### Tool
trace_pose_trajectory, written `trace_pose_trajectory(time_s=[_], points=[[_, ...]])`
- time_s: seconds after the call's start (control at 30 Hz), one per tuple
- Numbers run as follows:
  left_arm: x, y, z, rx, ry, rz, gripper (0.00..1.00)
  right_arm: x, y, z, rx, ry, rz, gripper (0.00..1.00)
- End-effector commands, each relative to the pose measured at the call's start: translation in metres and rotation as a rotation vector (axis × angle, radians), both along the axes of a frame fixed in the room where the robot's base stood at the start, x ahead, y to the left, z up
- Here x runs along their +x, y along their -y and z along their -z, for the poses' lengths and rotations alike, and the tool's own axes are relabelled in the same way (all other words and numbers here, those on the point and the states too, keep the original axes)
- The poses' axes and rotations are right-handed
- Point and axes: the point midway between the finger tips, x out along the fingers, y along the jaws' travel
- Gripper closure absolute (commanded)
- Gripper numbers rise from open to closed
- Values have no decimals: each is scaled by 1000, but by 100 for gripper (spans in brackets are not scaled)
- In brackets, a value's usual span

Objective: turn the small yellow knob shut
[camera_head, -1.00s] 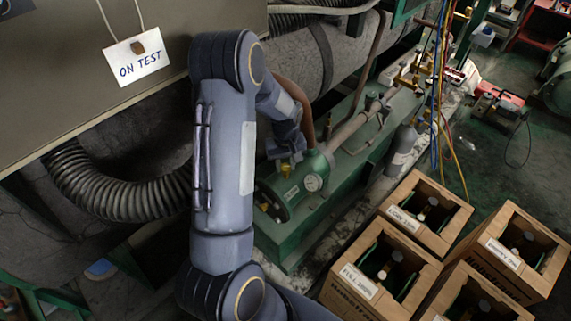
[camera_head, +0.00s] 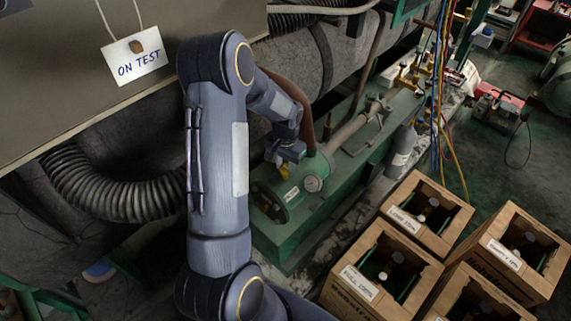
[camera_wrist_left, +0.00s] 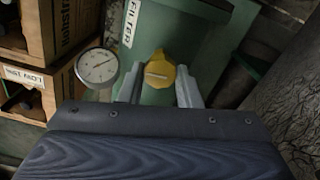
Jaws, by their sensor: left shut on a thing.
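The small yellow knob (camera_wrist_left: 159,72) shows in the left wrist view, on the green cylinder labelled FILTER (camera_wrist_left: 172,25). It sits between the two fingers of my left gripper (camera_wrist_left: 160,88), which is shut on it. In the head view my left gripper (camera_head: 287,158) is at the green cylinder (camera_head: 287,194), and the knob is mostly hidden behind it. My right gripper is not in view.
A brown hose (camera_head: 307,118) rises just behind my left gripper. Several wooden crates with bottles (camera_head: 350,285) stand at the lower right. A grey ribbed duct (camera_head: 110,190) and a panel with an ON TEST tag (camera_head: 134,56) are on the left.

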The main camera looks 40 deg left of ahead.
Motion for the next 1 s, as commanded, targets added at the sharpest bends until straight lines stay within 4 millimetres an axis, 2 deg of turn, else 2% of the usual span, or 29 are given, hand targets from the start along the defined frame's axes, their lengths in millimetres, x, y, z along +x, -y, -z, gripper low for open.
trace_pose_trajectory(time_s=[0.67,0.7,0.87,1.0], points=[[0,0,-1,1,2,66,92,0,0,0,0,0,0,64],[0,0,-1,1,2,65,67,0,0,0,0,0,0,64],[0,0,0,1,1,64,48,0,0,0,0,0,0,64],[0,0,0,0,1,64,48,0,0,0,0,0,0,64]])
